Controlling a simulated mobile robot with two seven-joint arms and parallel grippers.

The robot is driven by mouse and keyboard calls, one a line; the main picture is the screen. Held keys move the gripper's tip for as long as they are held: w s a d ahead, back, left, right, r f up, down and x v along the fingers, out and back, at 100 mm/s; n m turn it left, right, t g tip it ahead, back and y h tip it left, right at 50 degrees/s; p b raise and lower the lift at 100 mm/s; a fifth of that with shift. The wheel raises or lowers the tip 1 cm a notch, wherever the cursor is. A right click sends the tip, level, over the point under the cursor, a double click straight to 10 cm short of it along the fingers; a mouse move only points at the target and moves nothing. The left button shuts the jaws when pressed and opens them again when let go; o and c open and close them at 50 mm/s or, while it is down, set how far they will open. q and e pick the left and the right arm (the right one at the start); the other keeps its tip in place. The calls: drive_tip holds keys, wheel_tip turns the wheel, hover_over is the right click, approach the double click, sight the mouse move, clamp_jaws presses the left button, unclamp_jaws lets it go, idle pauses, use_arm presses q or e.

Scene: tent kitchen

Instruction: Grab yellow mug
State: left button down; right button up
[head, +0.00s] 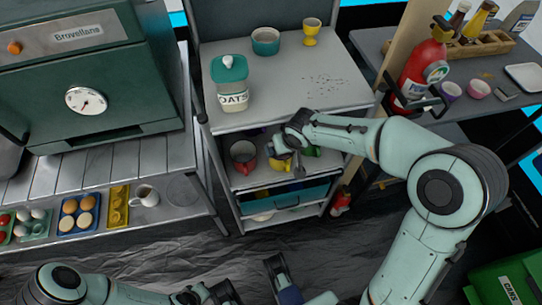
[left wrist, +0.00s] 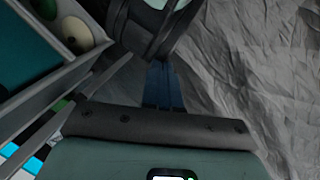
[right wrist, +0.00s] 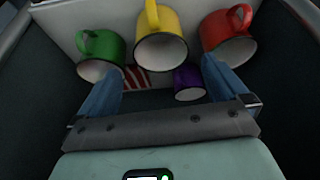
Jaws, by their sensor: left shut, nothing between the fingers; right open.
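The yellow mug (right wrist: 162,22) hangs or sits in the upper middle of the right wrist view, its open rim toward the camera and its handle at the top. In the head view the yellow mug (head: 277,164) is on the cart's shelf below the top. My right gripper (right wrist: 167,85) is open, with blue fingers on either side of the picture's middle, and the yellow mug is ahead of the gap between them, not gripped. In the head view my right arm reaches in front of the shelf and partly hides it. My left gripper (left wrist: 161,85) is shut and empty over the dark, wrinkled floor.
A green mug (right wrist: 100,52) is left of the yellow one, a red mug (right wrist: 228,42) right, and a purple mug (right wrist: 188,84) lower between. The cart top (head: 290,85) lies above the shelf and carries an oats jar (head: 230,88). Dark side walls flank the shelf.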

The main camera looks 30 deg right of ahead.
drive_tip(key=b, duration=0.2)
approach(279, 157)
drive_tip(key=shift+w+d+f, duration=0.15)
drive_tip(key=shift+w+f, duration=0.15)
drive_tip(key=shift+f, duration=0.1)
drive_tip(key=b+x, duration=0.1)
drive_tip(key=x, duration=0.3)
drive_tip(key=shift+s+f, duration=0.15)
drive_tip(key=shift+f, duration=0.1)
drive_tip(key=shift+w+f, duration=0.2)
drive_tip(key=shift+f, duration=0.1)
use_arm(q)
drive_tip(key=w+a+f+t+y, duration=0.1)
drive_tip(key=w+a+f, duration=0.2)
drive_tip(key=w, duration=0.2)
drive_tip(key=shift+w+f+t, duration=0.25)
drive_tip(key=shift+f+t, duration=0.05)
drive_tip(key=shift+f, duration=0.1)
use_arm(e)
drive_tip(key=shift+r, duration=0.1)
drive_tip(key=c, duration=0.7)
